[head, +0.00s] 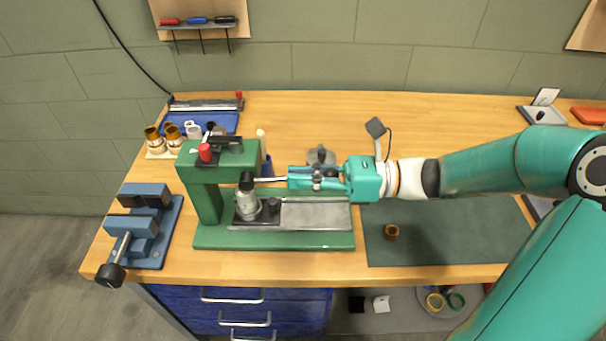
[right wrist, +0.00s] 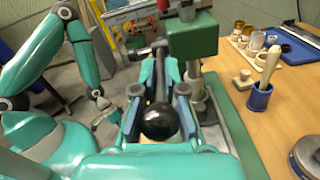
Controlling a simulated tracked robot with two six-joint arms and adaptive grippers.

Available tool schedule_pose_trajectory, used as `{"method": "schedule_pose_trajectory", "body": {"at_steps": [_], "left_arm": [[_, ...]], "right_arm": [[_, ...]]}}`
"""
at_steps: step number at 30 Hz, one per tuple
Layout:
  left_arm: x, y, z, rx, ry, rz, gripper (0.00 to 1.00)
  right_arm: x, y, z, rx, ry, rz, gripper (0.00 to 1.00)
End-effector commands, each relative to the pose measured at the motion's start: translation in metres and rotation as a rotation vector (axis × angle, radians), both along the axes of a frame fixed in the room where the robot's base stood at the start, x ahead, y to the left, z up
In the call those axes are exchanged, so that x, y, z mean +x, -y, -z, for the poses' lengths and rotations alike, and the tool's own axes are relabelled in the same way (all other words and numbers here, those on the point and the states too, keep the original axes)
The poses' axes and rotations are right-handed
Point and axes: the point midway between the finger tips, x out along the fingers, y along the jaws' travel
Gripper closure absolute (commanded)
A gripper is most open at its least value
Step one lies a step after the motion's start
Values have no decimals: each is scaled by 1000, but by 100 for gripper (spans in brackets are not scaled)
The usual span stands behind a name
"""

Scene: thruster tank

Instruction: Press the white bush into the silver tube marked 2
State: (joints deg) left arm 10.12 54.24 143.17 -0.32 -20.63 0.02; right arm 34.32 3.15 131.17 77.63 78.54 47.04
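The green arbor press (head: 208,202) stands on the bench with a silver tube (head: 247,207) upright under its ram. The number on the tube is unreadable, and I cannot tell what sits at its top, behind the black hub. A white piece (head: 193,131), perhaps a bush, is at the back left beside brass-coloured sleeves. My right gripper (head: 292,180) is at the press lever, right of the hub. In the right wrist view its fingers lie on both sides of the lever (right wrist: 158,122), whose black ball end is near the camera.
A blue vise (head: 140,228) stands left of the press. A blue cup with a wooden-handled tool (right wrist: 261,92) is behind it. A brown ring (head: 391,232) lies on the dark mat (head: 450,240) at right, which is otherwise mostly clear.

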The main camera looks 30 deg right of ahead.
Motion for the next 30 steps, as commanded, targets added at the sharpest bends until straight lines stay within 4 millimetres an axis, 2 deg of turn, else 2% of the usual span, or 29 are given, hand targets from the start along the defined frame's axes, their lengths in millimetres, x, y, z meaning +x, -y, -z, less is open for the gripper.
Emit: {"method": "schedule_pose_trajectory", "body": {"at_steps": [22,23,27,30], "left_arm": [[0,0,5,0,0,0,55],[0,0,5,0,0,0,55],[0,0,5,0,0,0,55],[0,0,4,0,0,0,55]], "right_arm": [[1,1,4,36,23,4,100],[1,1,4,36,23,4,87],[0,1,4,37,22,3,65],[0,1,4,37,22,3,65]]}}
